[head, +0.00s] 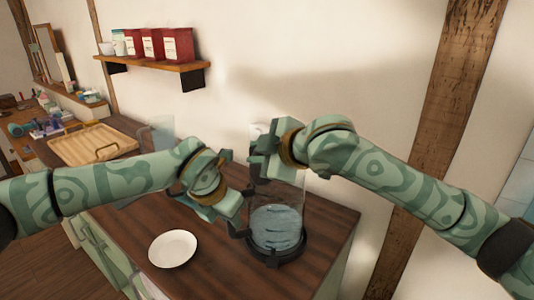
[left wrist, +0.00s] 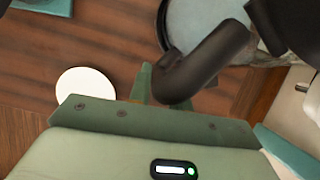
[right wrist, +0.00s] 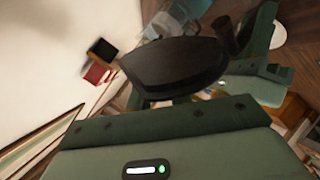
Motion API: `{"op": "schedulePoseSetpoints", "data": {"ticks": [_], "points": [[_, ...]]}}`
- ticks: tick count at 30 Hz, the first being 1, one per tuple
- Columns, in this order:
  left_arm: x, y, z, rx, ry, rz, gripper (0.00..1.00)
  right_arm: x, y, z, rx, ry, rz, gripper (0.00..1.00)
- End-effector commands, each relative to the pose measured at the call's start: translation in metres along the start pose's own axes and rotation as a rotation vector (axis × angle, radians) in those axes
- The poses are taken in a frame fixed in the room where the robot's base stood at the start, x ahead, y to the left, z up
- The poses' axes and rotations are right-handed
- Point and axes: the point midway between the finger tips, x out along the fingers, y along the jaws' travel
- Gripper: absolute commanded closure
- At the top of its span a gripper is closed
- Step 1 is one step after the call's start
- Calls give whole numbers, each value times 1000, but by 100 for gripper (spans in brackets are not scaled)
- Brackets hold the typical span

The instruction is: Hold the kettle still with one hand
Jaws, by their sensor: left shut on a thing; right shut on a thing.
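The kettle (head: 277,226) has a clear glass body with water in it and a black base, and stands upright on the dark wooden counter (head: 215,262). My left gripper (head: 238,216) is at the kettle's left side. The left wrist view shows it shut on the curved black handle (left wrist: 200,65). My right gripper (head: 260,158) is above the kettle's water, at the top. In the right wrist view it is shut on a dark rounded piece (right wrist: 175,65) that looks like the kettle's lid. My gripper hides part of that piece in the head view.
A white plate (head: 173,248) lies on the counter left of the kettle. A wooden tray (head: 93,145) sits farther back on the left. A wall shelf (head: 150,66) holds red canisters (head: 178,45). The wall is close behind the kettle. The counter's front right is bare.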

Motion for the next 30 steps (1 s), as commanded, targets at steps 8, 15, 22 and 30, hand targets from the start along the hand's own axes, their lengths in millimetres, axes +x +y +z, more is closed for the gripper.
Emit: {"op": "schedulePoseSetpoints", "data": {"ticks": [8,15,22,30], "points": [[-1,0,1,0,-1,0,100,4,-6,-16,-186,-105,0,100],[-1,0,1,1,-1,-1,100,6,-11,-22,-286,-163,-1,100],[-1,-1,1,1,-1,-1,100,7,-13,-25,-328,-189,-1,100],[-1,-1,1,1,-1,-1,100,8,-13,-25,-335,-193,-2,100]]}}
